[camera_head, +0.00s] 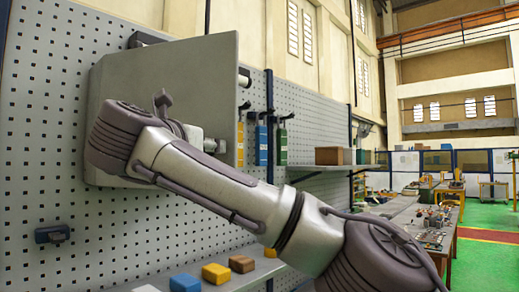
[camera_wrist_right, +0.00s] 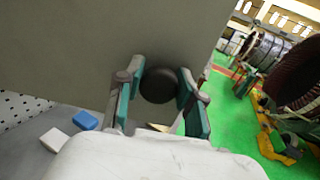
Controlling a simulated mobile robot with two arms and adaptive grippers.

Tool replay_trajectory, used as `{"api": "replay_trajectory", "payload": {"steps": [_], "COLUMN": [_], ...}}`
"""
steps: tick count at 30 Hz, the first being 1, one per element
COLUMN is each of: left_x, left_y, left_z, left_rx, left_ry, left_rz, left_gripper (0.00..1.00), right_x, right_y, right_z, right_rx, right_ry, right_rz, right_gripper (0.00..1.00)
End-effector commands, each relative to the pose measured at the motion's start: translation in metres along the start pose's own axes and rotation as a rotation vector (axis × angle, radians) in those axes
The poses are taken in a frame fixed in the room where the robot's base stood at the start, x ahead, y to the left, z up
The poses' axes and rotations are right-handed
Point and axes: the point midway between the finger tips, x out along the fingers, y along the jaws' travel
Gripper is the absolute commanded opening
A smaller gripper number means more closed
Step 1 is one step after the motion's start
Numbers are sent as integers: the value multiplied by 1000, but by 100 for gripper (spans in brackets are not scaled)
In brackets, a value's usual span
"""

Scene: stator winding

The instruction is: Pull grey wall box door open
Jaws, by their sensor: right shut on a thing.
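The grey wall box (camera_head: 222,75) hangs on the perforated wall panel in the head view, its broad flat face partly covered by my right arm. In the right wrist view the grey door surface (camera_wrist_right: 150,35) fills the upper left and middle. A dark round knob (camera_wrist_right: 158,86) stands on the door. My right gripper (camera_wrist_right: 162,100) has its teal-padded fingers on either side of the knob and is shut on it. In the head view these fingers cannot be made out. How far the door stands from the box is unclear. My left gripper is not in view.
A shelf below the box holds yellow (camera_head: 216,273), brown (camera_head: 241,263) and blue (camera_head: 185,283) blocks. Blue and green tools (camera_head: 283,140) hang right of the box. A dark blue holder (camera_head: 52,233) is on the panel. A cluttered workbench (camera_head: 430,225) stands at right beside open green floor.

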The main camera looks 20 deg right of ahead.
Motion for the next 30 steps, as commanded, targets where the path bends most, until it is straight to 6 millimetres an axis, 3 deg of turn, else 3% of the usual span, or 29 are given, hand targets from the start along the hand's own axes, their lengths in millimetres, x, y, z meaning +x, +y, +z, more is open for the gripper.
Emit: {"api": "replay_trajectory", "payload": {"steps": [6, 12, 29, 30], "left_x": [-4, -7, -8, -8], "left_y": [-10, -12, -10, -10], "left_z": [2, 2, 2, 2], "left_rx": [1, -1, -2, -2], "left_ry": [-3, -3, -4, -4], "left_rz": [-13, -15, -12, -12], "left_gripper": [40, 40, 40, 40], "right_x": [-44, -65, -75, -75], "right_y": [14, 20, 24, 24], "right_z": [3, 3, 1, 1], "right_rx": [3, 3, 1, 1], "right_ry": [-2, 1, 3, 3], "right_rz": [-125, -195, -224, -224], "right_gripper": [0, 0, 0, 39]}}
